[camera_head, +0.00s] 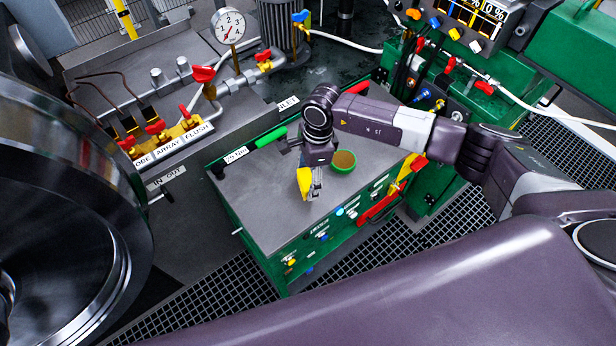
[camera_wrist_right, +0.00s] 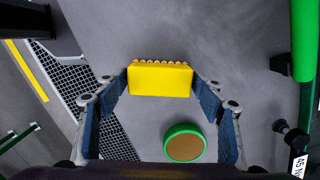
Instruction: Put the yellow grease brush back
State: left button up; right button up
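The yellow grease brush (camera_head: 304,182) is a yellow block with a row of pale bristle tips along one edge, clearest in the right wrist view (camera_wrist_right: 160,79). My right gripper (camera_head: 312,190) is over the grey top of the green cart. Its two fingers are against both ends of the brush in the right wrist view, so it is shut on the brush. A round green pot with brown content (camera_head: 343,165) stands on the cart top beside the gripper; it also shows in the right wrist view (camera_wrist_right: 185,158). My left gripper is not in view.
The green cart (camera_head: 262,270) has a bare grey top left of the gripper. A green handle (camera_head: 270,137) is at its far edge. A red and yellow tool (camera_head: 404,174) is at its right side. Valves and a gauge (camera_head: 228,25) stand behind; a large metal wheel (camera_head: 60,200) is at left.

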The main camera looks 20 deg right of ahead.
jog(key=shift+o, duration=0.7)
jog(key=shift+r, duration=0.2)
notch_tip(320, 180, up, 12)
jog(key=d+b, duration=0.1)
jog(key=b, duration=0.1)
jog(key=shift+d+b, duration=0.25)
jog(key=shift+b, duration=0.1)
jog(key=shift+f, duration=0.15)
